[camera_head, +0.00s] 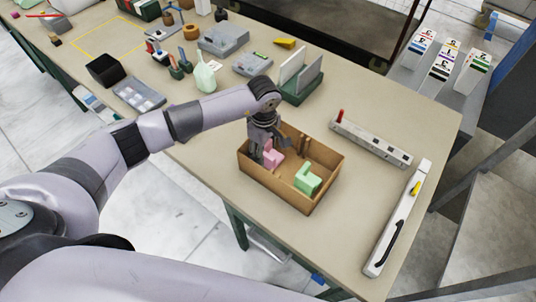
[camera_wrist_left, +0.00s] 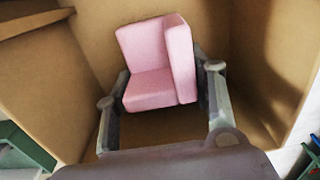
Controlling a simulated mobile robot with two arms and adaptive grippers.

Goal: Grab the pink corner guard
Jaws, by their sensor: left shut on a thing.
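The pink corner guard (camera_head: 272,158) is inside the cardboard box (camera_head: 288,196) on the table, towards its left side. In the left wrist view the pink corner guard (camera_wrist_left: 158,62) sits between the two fingers of my left gripper (camera_wrist_left: 163,98), with the box walls around it. In the head view my left gripper (camera_head: 268,152) reaches down into the box and is shut on the pink guard. I cannot tell whether the guard touches the box floor. A green corner guard (camera_head: 308,178) lies in the right part of the box. My right gripper is not in view.
A grey power strip (camera_head: 370,138) lies behind the box and a white bar with a black handle (camera_head: 398,222) lies to its right. A green rack with panels (camera_head: 301,84) stands behind the box. The table is bare in front of the white bar.

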